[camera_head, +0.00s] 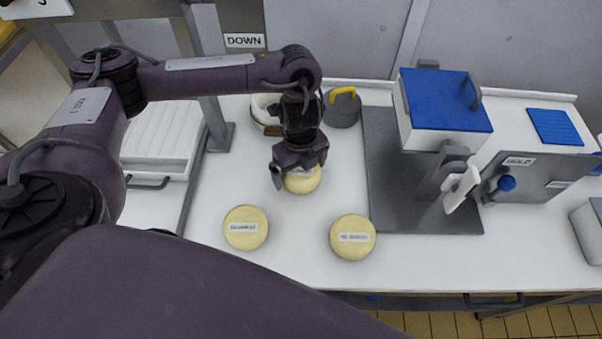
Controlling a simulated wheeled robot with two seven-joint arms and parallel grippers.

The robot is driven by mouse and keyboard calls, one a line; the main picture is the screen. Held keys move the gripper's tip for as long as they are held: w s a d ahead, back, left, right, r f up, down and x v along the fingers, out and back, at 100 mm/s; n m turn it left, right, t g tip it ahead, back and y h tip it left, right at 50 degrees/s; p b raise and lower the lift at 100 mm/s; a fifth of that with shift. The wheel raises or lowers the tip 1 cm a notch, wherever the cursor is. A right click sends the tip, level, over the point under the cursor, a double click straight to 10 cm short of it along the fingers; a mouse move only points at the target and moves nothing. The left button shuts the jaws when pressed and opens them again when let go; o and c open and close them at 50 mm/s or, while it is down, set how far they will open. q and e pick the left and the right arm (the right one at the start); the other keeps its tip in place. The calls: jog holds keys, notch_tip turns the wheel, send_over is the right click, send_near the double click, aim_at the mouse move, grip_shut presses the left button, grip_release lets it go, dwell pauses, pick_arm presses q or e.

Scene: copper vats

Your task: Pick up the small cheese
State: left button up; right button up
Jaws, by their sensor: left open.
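Three round pale-yellow cheeses are on the white table. One cheese (303,182) is at the back, directly under my left gripper (290,180), which partly covers it. My left gripper is open, pointing down, with its fingers at the cheese's upper left side; I cannot tell whether they touch it. A second cheese (246,228) with a white label lies at the front left. A third labelled cheese (352,237) lies at the front right. The label text is too small to read surely. The back cheese looks slightly smaller. My right gripper is not in view.
A grey weight with a yellow handle (342,107) and a pale bowl (264,112) stand behind the gripper. A press with a blue-topped block (445,103) on a grey plate is at right. A white ridged tray (162,140) is at left. The table's front middle is clear.

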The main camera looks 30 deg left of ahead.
pick_arm(q)
jog(key=shift+f, duration=0.25)
jog(key=shift+r, duration=0.1)
jog(key=c, duration=1.1)
jog(key=shift+c, duration=0.2)
